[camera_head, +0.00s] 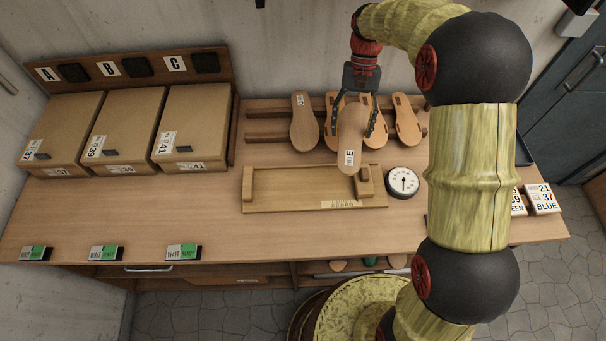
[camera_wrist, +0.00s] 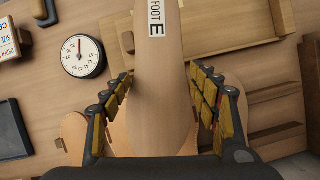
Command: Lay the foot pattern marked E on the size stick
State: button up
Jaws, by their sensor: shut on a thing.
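The foot pattern marked E (camera_head: 350,138) is a flat tan sole shape with a white label. My gripper (camera_head: 358,118) is shut on it and holds it above the back of the bench, near the size stick's far edge. In the wrist view the pattern (camera_wrist: 160,75) runs upward between the two fingers of my gripper (camera_wrist: 160,110), its label reading FOOT E. The size stick (camera_head: 290,188) is a wooden board with an end block at the left, a slider block at the right and a printed scale in front. Its bed is bare. It also shows in the wrist view (camera_wrist: 230,40).
Several other foot patterns (camera_head: 304,122) lean on a wooden rack behind the held one. A round dial (camera_head: 403,182) stands right of the size stick. Three lidded boxes (camera_head: 122,125) stand at the left. Number cards (camera_head: 542,198) lie at the right.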

jog(key=s+a+r+m+t+y+p, duration=0.15)
jog(key=s+a+m+p, duration=0.25)
jog(key=s+m, duration=0.55)
jog(key=s+a+r+m+t+y+p, duration=0.1)
jog(key=s+a+m+t+y+p, duration=0.35)
jog(key=s, duration=0.85)
jog(key=m+g+h+b, duration=0.2)
jog(key=b, duration=0.1)
send_over(302, 182)
jog(key=d, duration=0.2)
jog(key=f, duration=0.6)
jog(key=s+f, duration=0.1)
jog(key=f, duration=0.2)
jog(key=shift+a, duration=0.15)
jog(key=shift+w+a+f, duration=0.2)
jog(key=shift+w+f, duration=0.3)
jog(key=shift+f, duration=0.15)
jog(key=shift+f+b, duration=0.4)
jog(key=shift+f, duration=1)
jog(key=shift+f+b, duration=0.4)
jog(key=shift+f, duration=0.2)
jog(key=o, duration=1.2)
jog(key=shift+c, duration=0.2)
